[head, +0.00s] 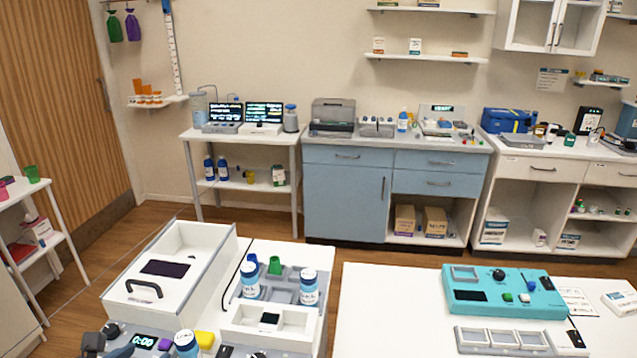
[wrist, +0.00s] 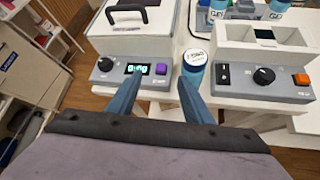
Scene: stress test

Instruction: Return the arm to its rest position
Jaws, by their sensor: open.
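My gripper (wrist: 157,88) shows in the wrist view with its two blue fingers apart and nothing between them. Its tips are in front of the grey control panel of a white lidded device (wrist: 180,20). Between and beyond the tips are the lit display (wrist: 138,69) and the purple button (wrist: 161,69). A bottle with a white cap (wrist: 194,60) stands just beyond the right fingertip; I cannot tell whether they touch. In the head view only a small blue-grey part, likely of my gripper, shows at the bottom left edge.
The lidded device (head: 205,238) and a rack with bottles (head: 309,288) fill the left bench in the head view. A second device with a black knob (wrist: 264,76) and orange button is to the right. A teal device (head: 530,308) lies on the right bench. A floor gap separates the benches.

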